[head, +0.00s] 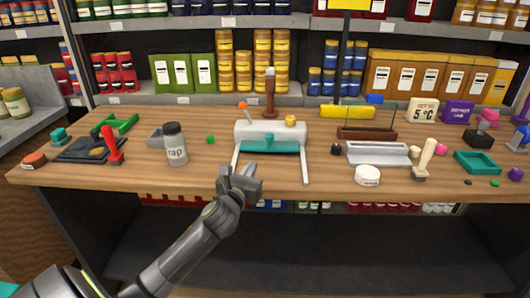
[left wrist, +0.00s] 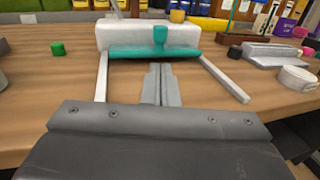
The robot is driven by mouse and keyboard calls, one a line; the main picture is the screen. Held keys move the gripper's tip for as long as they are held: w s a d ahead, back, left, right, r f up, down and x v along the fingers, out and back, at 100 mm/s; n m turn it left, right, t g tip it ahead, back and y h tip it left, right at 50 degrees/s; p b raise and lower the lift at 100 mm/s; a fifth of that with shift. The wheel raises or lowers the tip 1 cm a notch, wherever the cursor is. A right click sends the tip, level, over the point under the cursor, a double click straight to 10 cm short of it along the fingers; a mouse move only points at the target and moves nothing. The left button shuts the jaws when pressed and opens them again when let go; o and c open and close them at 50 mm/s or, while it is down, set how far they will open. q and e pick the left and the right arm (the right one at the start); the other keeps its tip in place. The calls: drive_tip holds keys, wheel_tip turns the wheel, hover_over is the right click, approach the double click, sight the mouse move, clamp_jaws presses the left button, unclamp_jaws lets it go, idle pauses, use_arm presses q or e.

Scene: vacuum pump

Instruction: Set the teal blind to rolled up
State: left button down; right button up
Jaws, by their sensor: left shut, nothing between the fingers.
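The teal blind (head: 268,146) shows as a short teal strip along the front of a white housing (head: 262,131). It also shows in the left wrist view (left wrist: 190,52), with a small teal tab (left wrist: 160,36) standing up at its middle. Two pale rails (left wrist: 222,77) run forward from the housing, and the wood between them is bare. My left gripper (head: 241,171) is shut and empty, just in front of the blind between the rails; its fingers (left wrist: 162,84) point at the blind, seemingly apart from it. My right gripper is not in view.
An orange-tipped lever (head: 243,105) and a yellow knob (head: 290,120) sit on the housing. A labelled jar (head: 175,143) stands to the left. A white round tin (head: 367,175) and a pale stamp-like handle (head: 425,160) are to the right. A small green block (head: 210,140) lies between jar and housing.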

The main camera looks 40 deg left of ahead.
sight(268, 141)
use_arm(q)
drive_tip(key=x, duration=1.3)
